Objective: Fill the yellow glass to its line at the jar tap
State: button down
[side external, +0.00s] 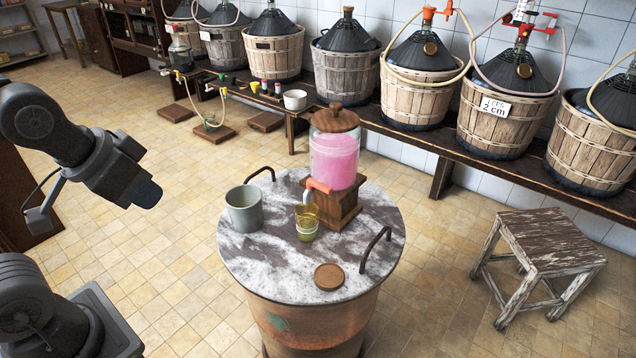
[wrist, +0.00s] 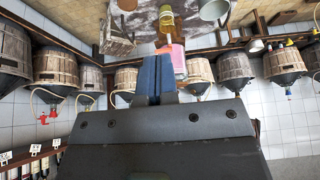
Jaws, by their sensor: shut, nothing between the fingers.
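The yellow glass (side external: 306,226) stands upright on the round marbled table (side external: 262,262), by the foot of the jar (side external: 334,150). The jar holds pink liquid, has a wooden lid and sits on a wooden stand (side external: 345,208). Its tap (side external: 318,186) has an orange-red handle and a pale spout just above the glass. I cannot make out the glass's line or its fill. In the wrist view, the glass (wrist: 167,22) and jar (wrist: 175,54) appear upside down beyond my gripper (wrist: 155,75). My gripper is shut and empty, left of the table and apart from everything.
A grey-green pot (side external: 243,210) stands left of the glass, and a round cork-brown disc (side external: 328,277) lies in front. Dark handles (side external: 376,248) rise from the table's edge. A bench with basketed demijohns (side external: 419,85) runs behind. A worn stool (side external: 545,245) stands right.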

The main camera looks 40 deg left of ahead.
aim_at(317, 185)
jog(key=c, duration=1.8)
grip_release()
